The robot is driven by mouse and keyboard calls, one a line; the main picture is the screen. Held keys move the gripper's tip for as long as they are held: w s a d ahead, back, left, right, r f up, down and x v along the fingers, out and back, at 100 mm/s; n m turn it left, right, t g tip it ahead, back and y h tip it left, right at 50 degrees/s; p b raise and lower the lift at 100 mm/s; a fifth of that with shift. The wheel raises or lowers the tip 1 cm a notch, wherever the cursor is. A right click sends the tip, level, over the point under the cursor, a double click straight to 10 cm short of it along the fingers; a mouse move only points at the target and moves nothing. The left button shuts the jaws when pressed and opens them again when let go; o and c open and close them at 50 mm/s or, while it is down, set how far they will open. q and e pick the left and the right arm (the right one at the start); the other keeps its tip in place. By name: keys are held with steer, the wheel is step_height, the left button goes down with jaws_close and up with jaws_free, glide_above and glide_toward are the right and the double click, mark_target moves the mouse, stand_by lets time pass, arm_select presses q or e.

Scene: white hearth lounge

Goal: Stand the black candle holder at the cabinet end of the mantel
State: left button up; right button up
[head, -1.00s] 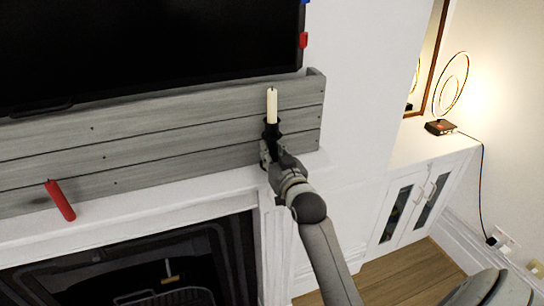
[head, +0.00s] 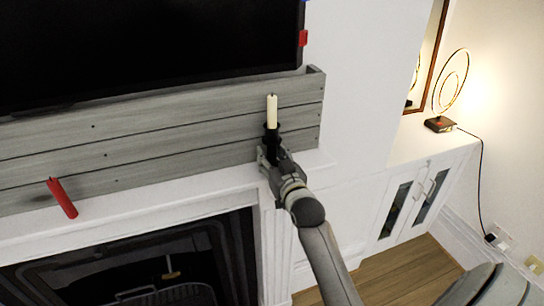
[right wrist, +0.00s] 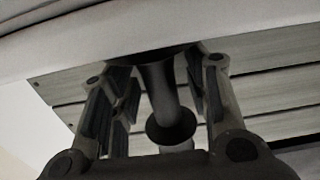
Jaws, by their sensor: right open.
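The black candle holder (head: 271,134) is upright with a cream candle (head: 272,110) in it, at the right end of the white mantel (head: 140,218), the end towards the white cabinet (head: 415,195). My right gripper (head: 268,157) is around the holder's lower part and hides its foot in the head view. In the right wrist view the holder's dark stem (right wrist: 160,88) shows between the spread fingers of the right gripper (right wrist: 162,95), with gaps on both sides. The holder's base appears against the mantel there. My left gripper is not in view.
A red candle (head: 62,198) leans on the mantel's left part. Grey boards (head: 200,125) stand behind the mantel, below a black television (head: 150,45). A ring lamp (head: 440,123) stands on the cabinet. The fireplace opening (head: 130,265) is below.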

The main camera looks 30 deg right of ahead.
steer(key=shift+s+r, duration=0.1)
steer(key=b+v, duration=0.3)
steer(key=v, duration=0.8)
steer(key=shift+s, duration=0.4)
